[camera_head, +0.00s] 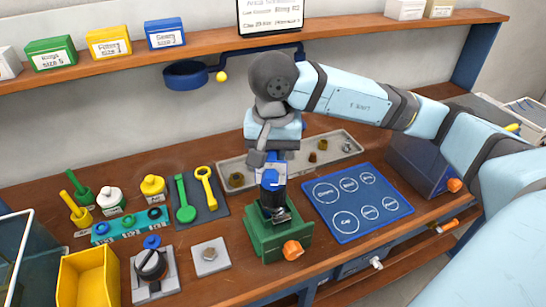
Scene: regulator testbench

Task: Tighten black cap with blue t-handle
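My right arm reaches in from the right, and its gripper (264,158) points down above the green vise (264,238). The gripper looks shut on a blue tool (270,178), which seems to be the blue t-handle; the fingers hide part of it. The tool stands roughly upright over a dark part, apparently the black cap (279,211), in the vise. I cannot tell whether its lower end touches the cap. My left gripper is not in view.
Green and yellow wrenches lie on a dark mat (210,214). A grey fixture (155,282), yellow bin (90,278), metal tray (228,165) and blue labelled mat (358,235) surround the vise. A shelf (215,38) runs above.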

